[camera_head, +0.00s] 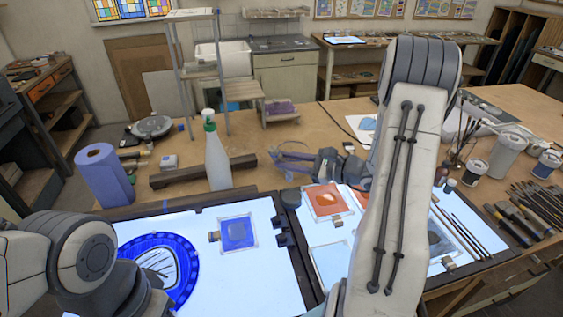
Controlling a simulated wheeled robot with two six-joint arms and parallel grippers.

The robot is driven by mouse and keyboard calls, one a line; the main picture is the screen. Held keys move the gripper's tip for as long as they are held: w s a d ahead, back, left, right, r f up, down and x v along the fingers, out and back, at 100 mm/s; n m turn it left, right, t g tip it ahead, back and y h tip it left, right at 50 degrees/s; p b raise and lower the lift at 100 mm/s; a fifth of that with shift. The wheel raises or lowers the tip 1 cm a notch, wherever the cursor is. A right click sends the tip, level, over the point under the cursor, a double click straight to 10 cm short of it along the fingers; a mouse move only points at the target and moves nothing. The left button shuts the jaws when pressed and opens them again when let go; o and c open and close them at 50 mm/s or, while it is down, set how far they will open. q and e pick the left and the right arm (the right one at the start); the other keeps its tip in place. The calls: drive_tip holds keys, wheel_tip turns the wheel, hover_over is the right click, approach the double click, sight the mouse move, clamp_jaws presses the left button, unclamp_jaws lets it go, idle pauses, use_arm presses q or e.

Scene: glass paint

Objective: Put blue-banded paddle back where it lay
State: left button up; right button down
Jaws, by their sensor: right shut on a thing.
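My right gripper (290,158) is at the left end of my dark right wrist, above the bench behind the light panels. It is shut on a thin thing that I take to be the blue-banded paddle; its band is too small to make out. A small dark rounded shape (290,198) shows just below the gripper, at the gap between the panels; I cannot tell if it is part of the held thing. My right forearm hides much of the right panel. My left arm is at the lower left, and its gripper is out of view.
The left light panel (268,275) bears a round blue glass piece (183,250) and a blue square (237,234). The right panel bears an orange square (325,199) and a pale blue one (331,264). A spray bottle (216,160) and blue roll (104,175) stand behind.

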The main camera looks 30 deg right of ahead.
wheel_tip(320, 180, up, 10)
drive_tip(key=p, duration=0.6)
drive_tip(key=n+g+h+p, duration=0.2)
drive_tip(key=n+g+h, duration=0.1)
drive_tip(key=g, duration=0.1)
drive_tip(key=n+g+h+p, duration=0.3)
drive_tip(key=g, duration=0.2)
drive_tip(key=n+g+h+p, duration=0.3)
drive_tip(key=g, duration=0.1)
idle(0.9)
